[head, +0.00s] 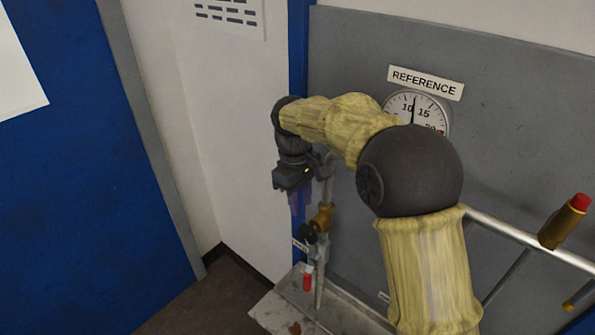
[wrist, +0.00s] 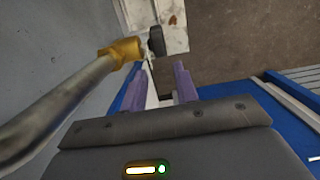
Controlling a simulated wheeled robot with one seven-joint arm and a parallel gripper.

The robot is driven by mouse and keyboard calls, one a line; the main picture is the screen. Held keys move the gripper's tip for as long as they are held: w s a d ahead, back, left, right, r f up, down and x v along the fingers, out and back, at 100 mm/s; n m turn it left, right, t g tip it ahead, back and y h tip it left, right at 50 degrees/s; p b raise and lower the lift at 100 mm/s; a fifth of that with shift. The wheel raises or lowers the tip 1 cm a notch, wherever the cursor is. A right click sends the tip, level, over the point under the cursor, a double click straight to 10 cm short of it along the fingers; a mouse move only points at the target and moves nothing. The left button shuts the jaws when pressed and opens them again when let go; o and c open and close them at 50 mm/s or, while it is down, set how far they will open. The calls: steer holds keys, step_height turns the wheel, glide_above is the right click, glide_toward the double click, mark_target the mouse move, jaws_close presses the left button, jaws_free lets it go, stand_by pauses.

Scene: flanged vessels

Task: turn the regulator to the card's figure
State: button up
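A brass fitting (head: 321,219) with a dark round knob (head: 308,233) sits on a vertical pipe in the head view; it looks like the regulator. My gripper (head: 300,200) hangs just above and left of it, purple fingers down. In the wrist view the fingers of my gripper (wrist: 162,85) are apart, with a dark patch between them that I cannot identify. The brass fitting (wrist: 122,52) and a black part (wrist: 157,42) lie beyond the fingertips. The round REFERENCE gauge (head: 418,108) has its needle between 10 and 15; my arm hides its lower part.
A printed white sheet (head: 230,16) hangs on the wall, its text unreadable. A small tag (head: 300,245) is near the knob. A red-tipped brass part (head: 565,221) is on a pipe at right. A bench (head: 275,312) lies below; floor is clear at left.

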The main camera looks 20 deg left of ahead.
step_height(320, 180, up, 9)
steer(key=shift+w+a, duration=0.2)
steer(key=shift+a, duration=0.25)
steer(key=shift+f, duration=0.1)
